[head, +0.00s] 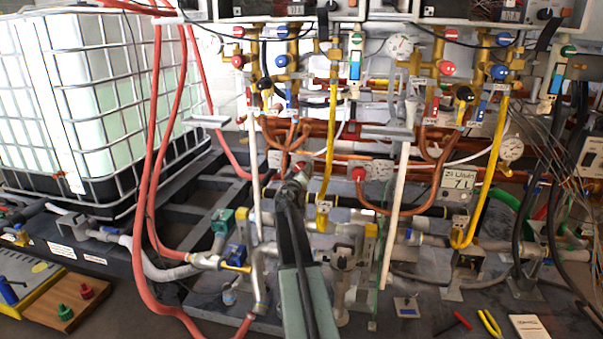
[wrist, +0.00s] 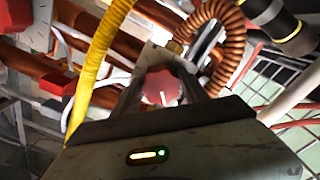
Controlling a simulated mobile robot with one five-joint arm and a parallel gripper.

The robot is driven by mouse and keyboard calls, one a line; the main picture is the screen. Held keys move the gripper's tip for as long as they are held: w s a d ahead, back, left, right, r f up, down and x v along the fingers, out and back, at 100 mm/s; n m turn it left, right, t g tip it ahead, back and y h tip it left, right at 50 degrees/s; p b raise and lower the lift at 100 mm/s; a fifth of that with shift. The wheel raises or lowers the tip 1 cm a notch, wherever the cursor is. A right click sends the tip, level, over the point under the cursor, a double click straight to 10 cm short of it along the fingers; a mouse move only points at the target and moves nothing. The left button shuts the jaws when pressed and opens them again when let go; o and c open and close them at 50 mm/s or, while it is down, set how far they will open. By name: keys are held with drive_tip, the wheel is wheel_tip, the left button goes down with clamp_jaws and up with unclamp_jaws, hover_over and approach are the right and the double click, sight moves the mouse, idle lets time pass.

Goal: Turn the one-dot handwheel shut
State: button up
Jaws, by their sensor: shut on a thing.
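In the wrist view a red handwheel (wrist: 160,88) with a short white mark sits between the two dark fingers of my gripper (wrist: 163,82), which is shut on it. I cannot make out dots on this wheel. A pale plate lies just behind the wheel. In the head view my gripper (head: 297,175) is at the pipework in the middle, with my arm reaching up from below. A bit of red shows at its tip, and the rest of the wheel is hidden there.
A yellow hose (wrist: 92,65) and a ribbed copper-coloured hose (wrist: 222,35) run close to my gripper. In the head view a red knob (head: 358,174) is right of it. Red hoses (head: 147,200) hang at left near a caged white tank (head: 100,100).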

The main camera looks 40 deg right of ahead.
drive_tip(key=shift+a+f+m, duration=0.1)
drive_tip(key=shift+m, duration=3.7)
drive_tip(key=shift+w, duration=0.1)
drive_tip(key=o, duration=1.1)
drive_tip(key=v, duration=0.7)
drive_tip(key=shift+a, duration=0.35)
